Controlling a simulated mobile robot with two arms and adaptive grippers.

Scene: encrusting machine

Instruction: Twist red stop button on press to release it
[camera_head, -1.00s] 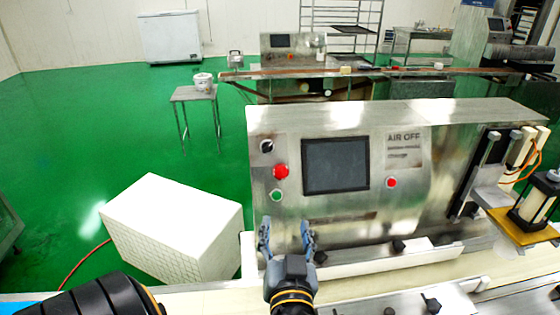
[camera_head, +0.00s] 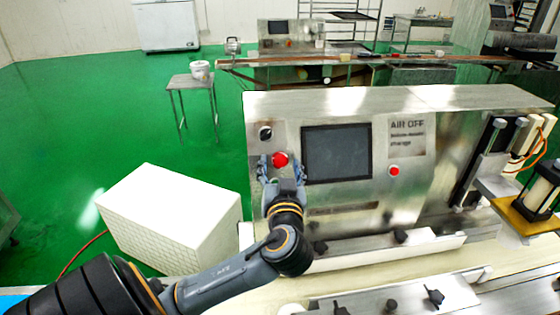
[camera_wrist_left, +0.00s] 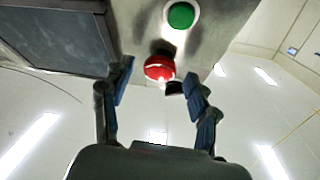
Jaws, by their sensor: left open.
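The red stop button (camera_head: 280,159) is a round knob on the left part of the machine's steel front panel, left of the dark screen. It also shows in the left wrist view (camera_wrist_left: 159,68). My left gripper (camera_head: 282,165) is open in front of the panel, its two fingers on either side of the button. In the left wrist view my left gripper (camera_wrist_left: 162,92) has the button between its fingertips, with a visible gap to each finger. The green button (camera_wrist_left: 181,15) shows in the wrist view but is hidden behind my gripper in the head view. My right gripper is not in view.
The dark screen (camera_head: 337,153) is just right of my fingers. A black selector knob (camera_head: 265,133) is above the red button. A smaller red button (camera_head: 394,171) is right of the screen. A white box (camera_head: 170,218) stands left of the machine.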

